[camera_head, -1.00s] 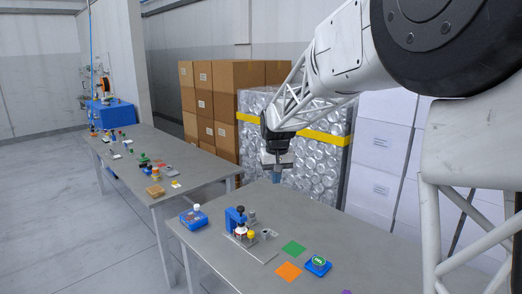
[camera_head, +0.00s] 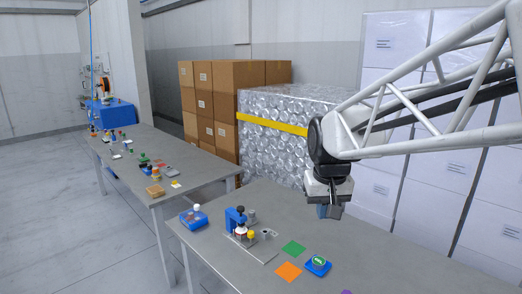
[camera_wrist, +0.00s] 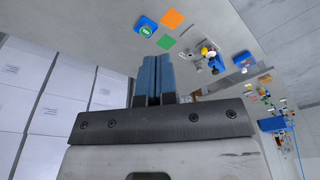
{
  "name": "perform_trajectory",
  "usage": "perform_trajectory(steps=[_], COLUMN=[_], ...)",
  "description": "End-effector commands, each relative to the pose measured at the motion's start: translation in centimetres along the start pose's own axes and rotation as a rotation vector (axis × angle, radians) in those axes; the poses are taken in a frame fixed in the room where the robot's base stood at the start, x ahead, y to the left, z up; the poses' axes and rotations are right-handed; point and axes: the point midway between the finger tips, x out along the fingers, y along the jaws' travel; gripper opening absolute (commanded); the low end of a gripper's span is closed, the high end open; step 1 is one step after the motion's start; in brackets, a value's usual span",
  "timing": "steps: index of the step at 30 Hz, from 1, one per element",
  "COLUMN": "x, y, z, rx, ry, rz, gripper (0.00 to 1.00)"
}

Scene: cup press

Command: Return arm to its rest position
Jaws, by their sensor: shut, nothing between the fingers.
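My gripper (camera_head: 330,211) hangs above the back right of the near table (camera_head: 400,268), clear of everything on it. In the wrist view its two blue fingers (camera_wrist: 153,80) are together with nothing between them. The cup press (camera_head: 238,222), with a blue upright part and small coloured pieces, stands on a grey plate to the left of the gripper. It also shows in the wrist view (camera_wrist: 213,60).
A green square (camera_head: 293,248), an orange square (camera_head: 288,271) and a blue block with a green top (camera_head: 318,265) lie on the near table. A blue box (camera_head: 194,217) sits at its left. A wrapped stack of cans (camera_head: 280,155) stands behind. The table's right side is mostly clear.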

Motion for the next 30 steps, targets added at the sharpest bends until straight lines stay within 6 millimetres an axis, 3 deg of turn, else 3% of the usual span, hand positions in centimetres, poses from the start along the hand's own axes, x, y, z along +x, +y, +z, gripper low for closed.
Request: perform_trajectory(steps=[11,21,30], x=[-0.1,1.2,2.4], y=[1.7,2.6,2.8], z=[9.9,18.2,22.0], rx=[0.037,0.069,0.084], ry=[0.032,0.059,0.07], rz=[0.007,0.015,0.018], gripper=[0.0,0.0,0.0])
